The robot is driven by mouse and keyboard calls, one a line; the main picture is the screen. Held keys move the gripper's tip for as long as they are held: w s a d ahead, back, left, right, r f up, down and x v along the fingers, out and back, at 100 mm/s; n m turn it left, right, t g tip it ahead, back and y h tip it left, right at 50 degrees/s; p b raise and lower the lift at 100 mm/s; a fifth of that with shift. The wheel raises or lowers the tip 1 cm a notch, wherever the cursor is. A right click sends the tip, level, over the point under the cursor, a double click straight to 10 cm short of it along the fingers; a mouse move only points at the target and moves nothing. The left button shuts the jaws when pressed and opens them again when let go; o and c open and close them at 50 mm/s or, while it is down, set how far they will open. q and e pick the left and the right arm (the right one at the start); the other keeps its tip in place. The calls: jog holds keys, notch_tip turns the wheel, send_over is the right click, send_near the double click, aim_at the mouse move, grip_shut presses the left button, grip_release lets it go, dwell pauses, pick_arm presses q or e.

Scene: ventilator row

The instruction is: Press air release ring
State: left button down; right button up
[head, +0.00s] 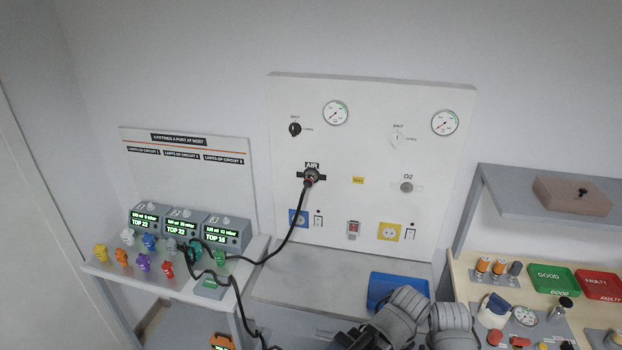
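The AIR outlet (312,174) is on the white wall panel (350,130), left of its middle, under an "AIR" label. A dark round fitting is plugged into it, and a black hose (298,228) hangs from the fitting down to the left. The release ring is too small to tell apart from the outlet and the fitting. Grey ribbed parts of my own arm show at the bottom, right of centre, well below the outlet. I see no gripper fingers clearly, and nothing of mine touches the outlet.
The O2 outlet (406,187) is to the right, with no hose. Two gauges, switches and sockets share the panel. A blue tray (397,288) lies on the grey ledge below. Monitors (226,233) and coloured fittings fill the left table. A bench with green and red trays (553,279) stands right.

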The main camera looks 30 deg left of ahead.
grip_shut()
dwell(1.5)
